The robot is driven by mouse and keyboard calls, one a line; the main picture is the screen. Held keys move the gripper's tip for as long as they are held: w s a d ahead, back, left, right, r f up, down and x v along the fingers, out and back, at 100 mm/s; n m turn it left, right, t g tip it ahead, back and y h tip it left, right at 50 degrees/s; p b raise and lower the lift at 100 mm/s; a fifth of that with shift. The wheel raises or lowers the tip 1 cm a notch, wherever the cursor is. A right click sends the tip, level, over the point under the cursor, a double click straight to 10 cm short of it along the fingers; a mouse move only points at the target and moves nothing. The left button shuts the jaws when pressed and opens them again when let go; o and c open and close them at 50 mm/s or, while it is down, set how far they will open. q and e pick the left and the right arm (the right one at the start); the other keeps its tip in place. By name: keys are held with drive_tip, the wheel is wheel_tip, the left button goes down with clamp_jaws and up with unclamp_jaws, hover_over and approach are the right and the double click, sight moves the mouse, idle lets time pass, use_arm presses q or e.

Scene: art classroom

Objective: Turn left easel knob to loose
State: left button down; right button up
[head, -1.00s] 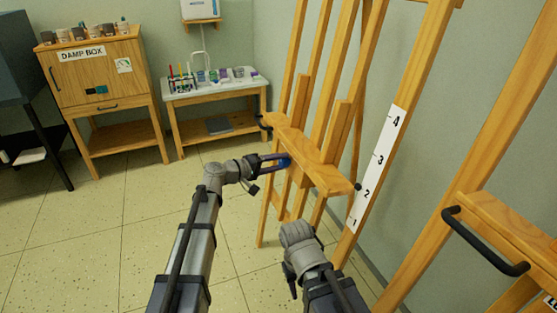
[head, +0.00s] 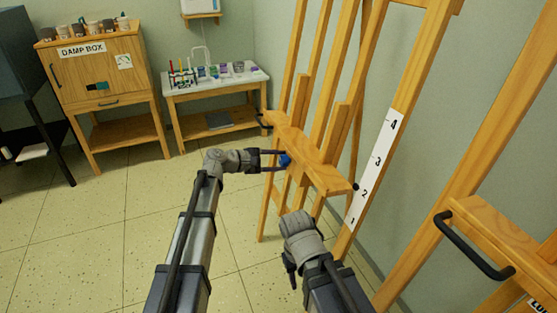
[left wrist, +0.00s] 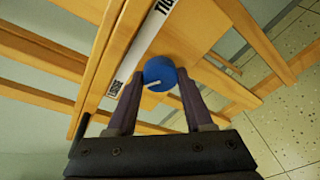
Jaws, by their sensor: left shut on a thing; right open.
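The blue knob (head: 286,160) is on the lower crossbar of the left wooden easel (head: 318,170). My left gripper (head: 282,160) is shut on it, one finger on each side. In the left wrist view the round blue knob (left wrist: 159,70) sits between the two fingertips (left wrist: 158,82). The white mark on the knob points left, toward the LOOSE end of the white label strip (left wrist: 138,50); the TIGHT end is farther up. My right gripper (head: 290,268) is low in front of the easel, away from the knob, mostly hidden by its wrist.
A second easel with a black handle (head: 472,248) stands close on the right. A black handle (head: 262,121) is at the left easel's crossbar. A damp box cabinet (head: 105,72) and a supply table (head: 215,88) stand at the back. The floor (head: 85,220) on the left is clear.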

use_arm(q)
drive_tip(key=shift+n, duration=0.6)
drive_tip(key=shift+c, duration=1.5)
unclamp_jaws()
drive_tip(key=p+v, duration=0.3)
drive_tip(key=v, duration=0.5)
drive_tip(key=shift+w, duration=0.15)
